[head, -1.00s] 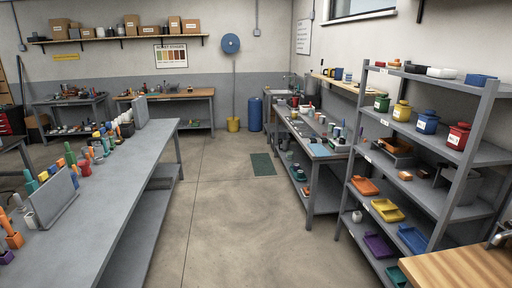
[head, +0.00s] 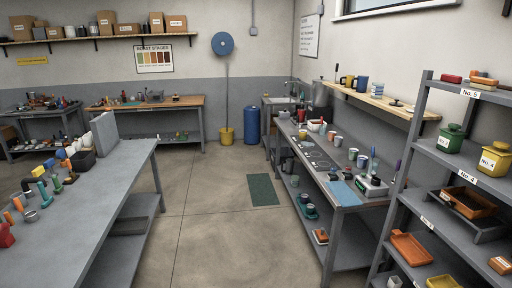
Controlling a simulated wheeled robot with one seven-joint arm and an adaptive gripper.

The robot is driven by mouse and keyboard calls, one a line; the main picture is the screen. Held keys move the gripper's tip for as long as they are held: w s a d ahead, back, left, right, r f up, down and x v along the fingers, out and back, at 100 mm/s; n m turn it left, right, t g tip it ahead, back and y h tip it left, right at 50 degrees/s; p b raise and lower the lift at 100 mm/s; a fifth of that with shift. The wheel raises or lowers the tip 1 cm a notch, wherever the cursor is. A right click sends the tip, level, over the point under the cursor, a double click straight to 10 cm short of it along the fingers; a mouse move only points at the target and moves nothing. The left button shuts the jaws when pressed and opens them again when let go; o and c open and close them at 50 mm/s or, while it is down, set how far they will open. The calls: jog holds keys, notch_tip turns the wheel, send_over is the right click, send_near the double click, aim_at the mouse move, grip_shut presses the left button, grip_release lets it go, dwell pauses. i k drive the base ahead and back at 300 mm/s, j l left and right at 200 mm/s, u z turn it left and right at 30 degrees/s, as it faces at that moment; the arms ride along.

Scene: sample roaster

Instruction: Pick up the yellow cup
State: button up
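My gripper is not in view.
A workbench (head: 345,195) with cups and tools stands below the wall shelf. A grey rack (head: 415,150) with canisters and trays is close at right. A long grey table (head: 110,190) is at left. The floor (head: 205,230) between is clear, with a green mat (head: 262,189).

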aim_at(302, 133)
jog(key=i, duration=2.1)
jog(key=i+z, duration=0.1)
jog(key=i, duration=0.4)
jog(key=i+j+z, duration=0.1)
jog(key=i, duration=0.45)
jog(key=i+j+z, duration=0.1)
jog(key=i, duration=0.4)
jog(key=i+j+z, duration=0.15)
jog(key=i, duration=0.35)
jog(key=i+j+z, duration=0.6)
jog(key=i, duration=0.2)
